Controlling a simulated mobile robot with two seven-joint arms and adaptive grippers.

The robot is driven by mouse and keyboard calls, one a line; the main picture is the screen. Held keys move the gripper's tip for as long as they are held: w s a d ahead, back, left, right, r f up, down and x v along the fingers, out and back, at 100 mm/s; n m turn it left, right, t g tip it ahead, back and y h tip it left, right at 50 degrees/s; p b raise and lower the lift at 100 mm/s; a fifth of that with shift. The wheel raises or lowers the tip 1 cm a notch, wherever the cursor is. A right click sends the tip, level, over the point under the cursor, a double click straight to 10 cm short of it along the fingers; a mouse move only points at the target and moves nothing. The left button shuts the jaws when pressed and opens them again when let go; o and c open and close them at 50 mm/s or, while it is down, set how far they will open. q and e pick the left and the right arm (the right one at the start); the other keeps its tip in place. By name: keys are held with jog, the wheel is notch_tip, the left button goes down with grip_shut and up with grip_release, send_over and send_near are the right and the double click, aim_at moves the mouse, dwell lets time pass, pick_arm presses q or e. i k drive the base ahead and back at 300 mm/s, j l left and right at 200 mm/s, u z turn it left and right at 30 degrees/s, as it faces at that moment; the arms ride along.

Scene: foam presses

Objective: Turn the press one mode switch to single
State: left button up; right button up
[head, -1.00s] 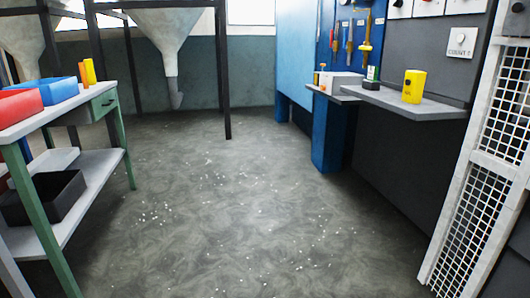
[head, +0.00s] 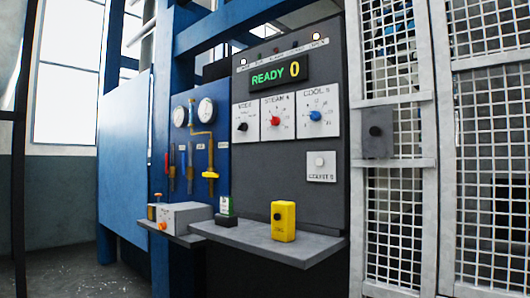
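The press control panel (head: 330,192) stands in the middle of the head view, with a lit display (head: 279,75) reading "READY 0". The mode switch (head: 242,127) is a small black knob on the leftmost white plate, labelled MODE. Its pointer direction and position marks are too small to read. A red knob (head: 276,121) on the STEAM plate and a blue knob (head: 316,116) on the COOL plate sit to its right. Neither of my grippers shows in the view.
A grey shelf (head: 262,240) juts out below the panel, bearing a yellow button box (head: 284,221). A grey box (head: 180,217) stands on a shelf to the left. A white mesh gate (head: 395,225) closes the right side. Floor shows at lower left.

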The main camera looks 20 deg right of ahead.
aim_at(243, 126)
jog(key=i+j+z, duration=0.65)
jog(key=j+z, duration=0.25)
jog(key=l, duration=0.1)
